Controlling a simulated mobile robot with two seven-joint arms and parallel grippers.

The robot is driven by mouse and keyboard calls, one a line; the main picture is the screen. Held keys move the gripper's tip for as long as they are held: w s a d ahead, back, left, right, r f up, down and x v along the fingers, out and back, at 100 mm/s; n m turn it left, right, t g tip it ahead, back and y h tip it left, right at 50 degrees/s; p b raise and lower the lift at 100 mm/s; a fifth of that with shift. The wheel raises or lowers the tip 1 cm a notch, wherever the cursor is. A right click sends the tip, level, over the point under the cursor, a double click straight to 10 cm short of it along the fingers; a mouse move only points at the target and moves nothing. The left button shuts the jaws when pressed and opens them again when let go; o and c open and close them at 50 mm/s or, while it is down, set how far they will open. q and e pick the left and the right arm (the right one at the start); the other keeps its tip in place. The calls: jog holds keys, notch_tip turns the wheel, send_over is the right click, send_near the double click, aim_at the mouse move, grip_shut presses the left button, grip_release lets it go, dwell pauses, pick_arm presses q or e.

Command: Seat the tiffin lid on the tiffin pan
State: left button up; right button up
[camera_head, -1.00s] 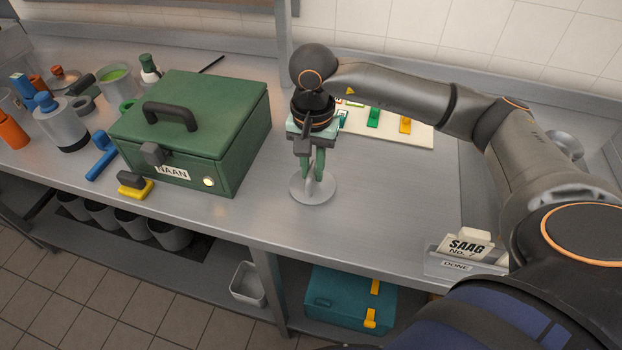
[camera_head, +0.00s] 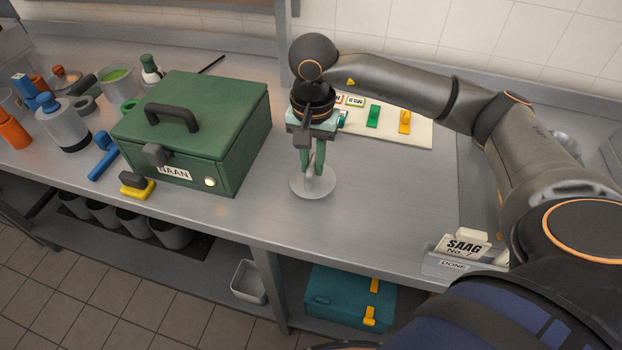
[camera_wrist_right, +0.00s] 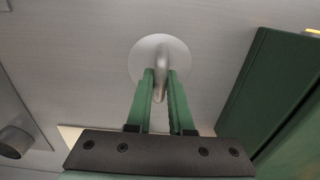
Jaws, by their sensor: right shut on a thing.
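A round pale grey lid (camera_head: 326,189) with an upright loop handle is at my right gripper (camera_head: 312,172), right of the green box. I take it to be the tiffin lid. The green fingers are shut on its handle. The wrist view shows the lid (camera_wrist_right: 140,62) below the fingers (camera_wrist_right: 160,76), with the handle between them. I cannot tell whether the lid touches the counter. I cannot pick out the tiffin pan for certain; a grey pot with green contents (camera_head: 116,76) stands at the back left. My left gripper is not in view.
A green box (camera_head: 205,100) marked NAAN stands left of my right gripper. A pale board (camera_head: 390,132) with coloured tabs lies behind it. A SAAG card (camera_head: 466,243) stands at the front right. The counter right of the lid (camera_head: 395,195) is clear.

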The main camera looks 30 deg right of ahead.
aim_at(312, 162)
grip_shut()
jog(key=shift+r, duration=0.1)
jog(key=shift+r+p, duration=1.1)
jog(key=shift+r, duration=0.85)
